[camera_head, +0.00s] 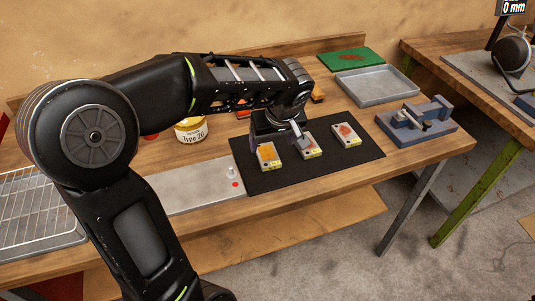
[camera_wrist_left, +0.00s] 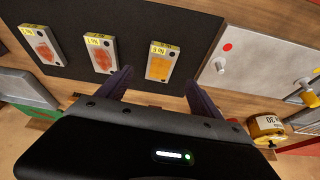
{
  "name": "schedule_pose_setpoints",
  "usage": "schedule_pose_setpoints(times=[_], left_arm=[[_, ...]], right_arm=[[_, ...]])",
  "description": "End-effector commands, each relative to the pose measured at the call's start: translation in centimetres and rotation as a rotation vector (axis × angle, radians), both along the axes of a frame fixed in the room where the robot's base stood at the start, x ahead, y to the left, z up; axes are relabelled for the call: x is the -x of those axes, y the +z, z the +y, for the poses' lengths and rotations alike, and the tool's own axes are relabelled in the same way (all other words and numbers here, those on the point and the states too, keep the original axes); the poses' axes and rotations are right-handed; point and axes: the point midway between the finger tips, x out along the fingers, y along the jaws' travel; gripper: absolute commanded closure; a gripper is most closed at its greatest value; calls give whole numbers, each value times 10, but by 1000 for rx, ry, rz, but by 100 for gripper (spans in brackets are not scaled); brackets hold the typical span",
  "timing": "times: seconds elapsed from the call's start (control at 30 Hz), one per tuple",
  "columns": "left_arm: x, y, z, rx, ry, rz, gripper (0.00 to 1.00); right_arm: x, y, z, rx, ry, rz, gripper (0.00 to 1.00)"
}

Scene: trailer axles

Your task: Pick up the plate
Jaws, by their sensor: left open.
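Three small light plates with yellow labels lie in a row on a black mat (camera_head: 248,180). The left one has an orange patch (camera_head: 268,157), the middle one (camera_head: 309,147) and the right one (camera_head: 346,133) reddish patches. My left gripper (camera_head: 279,143) is open and points down over the mat at the orange plate. In the left wrist view the orange plate (camera_wrist_left: 160,63) lies just beyond and between the spread fingers of my left gripper (camera_wrist_left: 159,78). The reddish plates (camera_wrist_left: 103,53) (camera_wrist_left: 42,48) lie left of it. My right gripper is not in view.
A grey panel (camera_head: 198,190) with a knob and red dot adjoins the mat. A grey tray (camera_head: 376,86), a green mat (camera_head: 350,60) and a blue-grey vise (camera_head: 416,121) are to the right. A wire rack (camera_head: 35,212) is left.

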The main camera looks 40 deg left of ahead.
Motion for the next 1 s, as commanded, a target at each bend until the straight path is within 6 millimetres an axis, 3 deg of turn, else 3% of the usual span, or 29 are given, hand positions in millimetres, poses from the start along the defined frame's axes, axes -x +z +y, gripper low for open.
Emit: schedule_pose_setpoints(times=[0.2,0.57,1.0], left_arm=[[-5,-20,7,1,-1,2,25],[-5,-23,8,1,-1,2,25],[-17,-69,24,1,-1,1,25]], right_arm=[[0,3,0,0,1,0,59],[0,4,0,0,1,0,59],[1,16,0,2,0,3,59]])
